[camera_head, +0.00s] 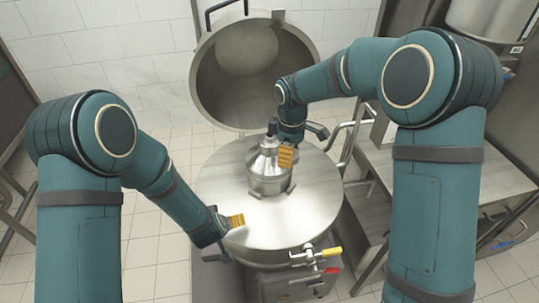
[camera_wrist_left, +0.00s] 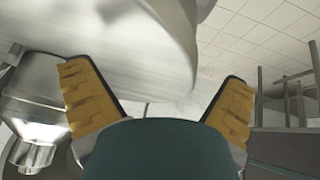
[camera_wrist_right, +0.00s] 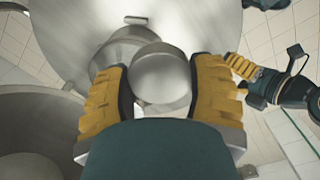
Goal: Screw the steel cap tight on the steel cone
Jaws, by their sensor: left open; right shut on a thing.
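The steel cone (camera_head: 268,178) stands on the round metal top in the head view. The steel cap (camera_wrist_right: 162,75) shows as a smooth round disc between the yellow fingers of my right gripper (camera_wrist_right: 158,80) in the right wrist view. My right gripper (camera_head: 280,153) is shut on the cap at the cone's upper part and partly hides it. Whether cap and cone threads meet cannot be seen. My left gripper (camera_head: 233,222) is open and empty at the metal top's front left edge, apart from the cone. Its two spread fingers show in the left wrist view (camera_wrist_left: 155,78).
The round metal top (camera_head: 225,180) has bare room around the cone. A large open lid (camera_head: 225,90) stands behind it. Valves with yellow and red handles (camera_head: 331,252) sit at the front right. A steel table (camera_head: 425,180) and rails are on the right.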

